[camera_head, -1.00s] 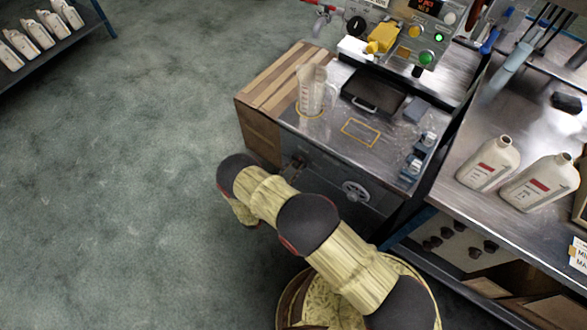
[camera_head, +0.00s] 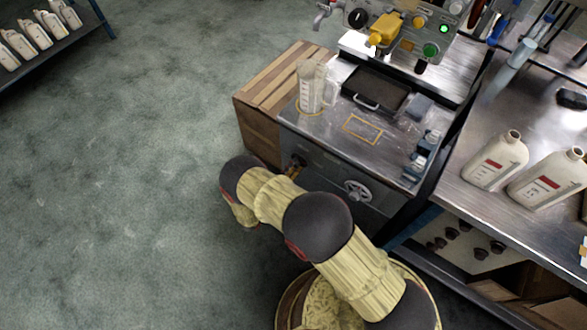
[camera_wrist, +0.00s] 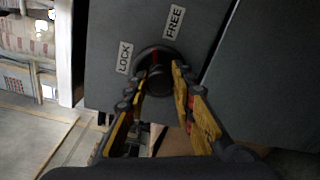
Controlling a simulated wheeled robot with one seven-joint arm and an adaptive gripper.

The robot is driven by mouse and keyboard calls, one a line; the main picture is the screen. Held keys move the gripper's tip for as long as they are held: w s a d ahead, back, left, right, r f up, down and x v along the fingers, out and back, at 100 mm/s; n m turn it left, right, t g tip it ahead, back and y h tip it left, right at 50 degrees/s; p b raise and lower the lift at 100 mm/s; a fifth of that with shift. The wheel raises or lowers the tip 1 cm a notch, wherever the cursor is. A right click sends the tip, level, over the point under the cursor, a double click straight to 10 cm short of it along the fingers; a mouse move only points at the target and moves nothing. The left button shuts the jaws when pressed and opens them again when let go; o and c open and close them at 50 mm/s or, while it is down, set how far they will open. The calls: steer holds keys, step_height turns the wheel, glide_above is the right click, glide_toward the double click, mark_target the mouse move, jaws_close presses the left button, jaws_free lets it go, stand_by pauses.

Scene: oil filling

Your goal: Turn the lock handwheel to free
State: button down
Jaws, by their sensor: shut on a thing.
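In the wrist view, a dark round lock handwheel (camera_wrist: 157,54) with a red mark sits on a grey panel, below the white labels LOCK (camera_wrist: 124,57) and FREE (camera_wrist: 174,22). My gripper (camera_wrist: 162,74) has its two yellow and black fingers on either side of this handwheel, shut on it. The fingers hide its lower part, and I cannot tell its exact turn. In the head view my gripper (camera_head: 294,168) is at the left of the cabinet's dark front, and my arm hides most of it.
A silver spoked wheel (camera_head: 357,190) is on the same front, to the right. A clear measuring jug (camera_head: 311,88) and a black tray (camera_head: 376,88) are on the cabinet top. White bottles (camera_head: 497,160) stand on the right bench.

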steer(key=m+b, duration=0.1)
steer(key=m, duration=0.4)
steer(key=shift+f+b, duration=0.15)
steer(key=shift+b, duration=0.2)
steer(key=shift+m, duration=0.4)
steer(key=shift+s+d, duration=0.1)
steer(key=c, duration=1.5)
jaws_free()
steer(key=v, duration=1.2)
